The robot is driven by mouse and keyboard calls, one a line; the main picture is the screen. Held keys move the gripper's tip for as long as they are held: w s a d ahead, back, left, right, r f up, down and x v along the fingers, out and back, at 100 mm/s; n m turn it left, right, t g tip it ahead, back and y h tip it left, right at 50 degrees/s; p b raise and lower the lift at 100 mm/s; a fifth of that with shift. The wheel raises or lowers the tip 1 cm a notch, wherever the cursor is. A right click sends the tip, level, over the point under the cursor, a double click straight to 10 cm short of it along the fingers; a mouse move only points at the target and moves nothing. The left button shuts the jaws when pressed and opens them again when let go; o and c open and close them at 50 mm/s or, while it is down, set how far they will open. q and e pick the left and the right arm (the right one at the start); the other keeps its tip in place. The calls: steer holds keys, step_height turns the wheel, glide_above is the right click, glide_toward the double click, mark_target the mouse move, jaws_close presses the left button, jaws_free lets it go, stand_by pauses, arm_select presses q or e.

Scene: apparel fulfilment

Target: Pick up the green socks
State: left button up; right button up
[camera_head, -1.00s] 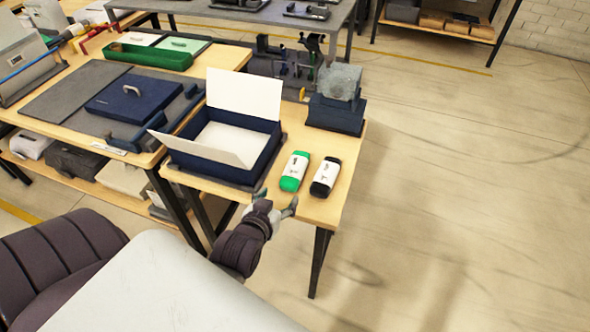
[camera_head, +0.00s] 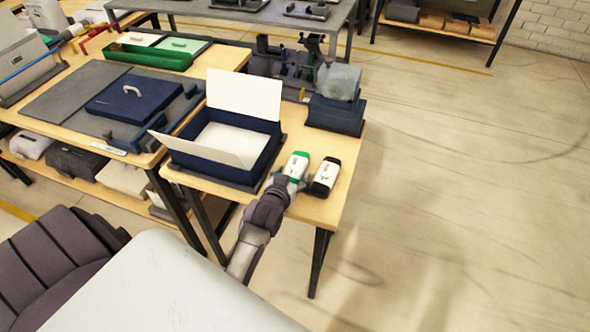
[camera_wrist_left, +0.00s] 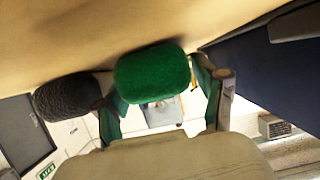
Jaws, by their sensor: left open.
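The green socks (camera_head: 298,166), a rolled bundle with a white label band, lie on the small wooden table (camera_head: 318,211). My left gripper (camera_head: 291,181) is at their near end, open, and covers part of them in the head view. In the left wrist view, the green end of the socks (camera_wrist_left: 152,73) shows between its two spread fingers; I cannot tell whether they touch it. A black sock bundle (camera_head: 325,176) lies just right of the green one; its dark end shows in the left wrist view (camera_wrist_left: 70,95). My right gripper is not in view.
An open navy box (camera_head: 268,151) with white flaps stands left of the socks. A dark blue box (camera_head: 335,114) with a grey block on it stands at the table's back. The table's right edge is close to the black socks; open floor lies beyond.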

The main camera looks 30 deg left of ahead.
arm_select(q)
steer(key=shift+w+a+f, duration=0.2)
steer(key=shift+w+f, duration=0.05)
steer(key=shift+w, duration=0.4)
steer(key=c, duration=0.9)
